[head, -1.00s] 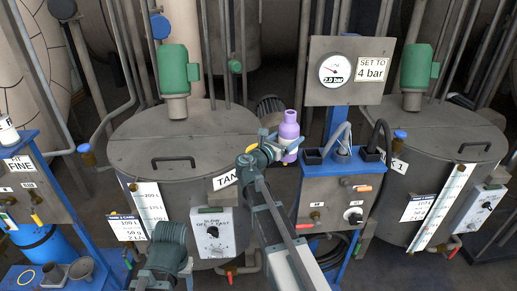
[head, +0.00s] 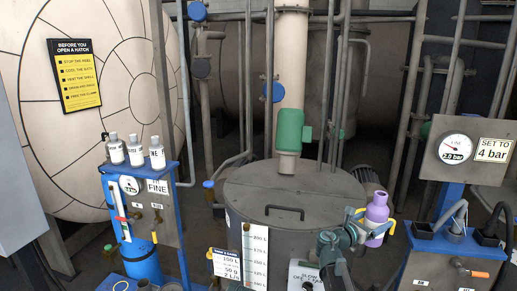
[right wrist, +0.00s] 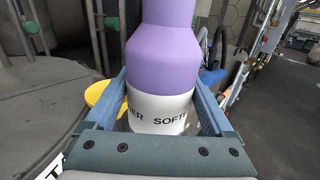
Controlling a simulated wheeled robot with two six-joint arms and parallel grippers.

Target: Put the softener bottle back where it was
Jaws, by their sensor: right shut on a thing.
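The softener bottle (head: 377,208) is purple with a white label band. It is held upright in the head view, in front of the right side of the grey tank. My right gripper (head: 370,224) is shut on it. In the right wrist view the bottle (right wrist: 163,60) stands between the two blue fingers (right wrist: 160,115), which grip it around the label. The label reads partly "SOFT"; the bottle's bottom is hidden by the gripper. My left gripper is not in view.
Three grey-and-white bottles (head: 135,151) stand in a row on the blue stand (head: 172,200) at left. The lidded grey tank (head: 290,190) with a green motor (head: 290,130) fills the middle. A gauge panel (head: 465,150) and blue hose stand (head: 440,268) are at right.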

